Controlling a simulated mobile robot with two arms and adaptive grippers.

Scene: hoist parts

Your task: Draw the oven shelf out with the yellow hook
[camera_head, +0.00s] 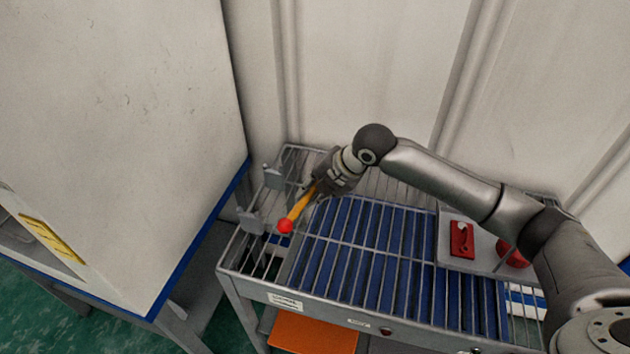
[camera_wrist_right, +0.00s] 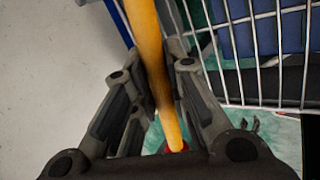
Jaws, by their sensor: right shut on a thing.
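The yellow hook (camera_head: 302,204) is held at a slant above the left part of a metal cart, with a red ball on its lower end. My right gripper (camera_head: 322,184) is shut on its shaft. In the right wrist view the yellow shaft (camera_wrist_right: 146,35) runs between the fingers of my right gripper (camera_wrist_right: 158,95), with a bit of red below. A big pale cabinet (camera_head: 120,110), perhaps the oven, stands at the left, partly out of frame. Its shelf cannot be made out. My left gripper is not in view.
The wire-topped cart (camera_head: 238,262) holds a wire rack over a blue surface (camera_head: 385,250). A grey tray (camera_head: 449,222) with a red block (camera_head: 461,239) and a round red thing (camera_head: 514,256) lies at its right. Upright metal brackets (camera_head: 251,219) stand at its left. A wall is behind.

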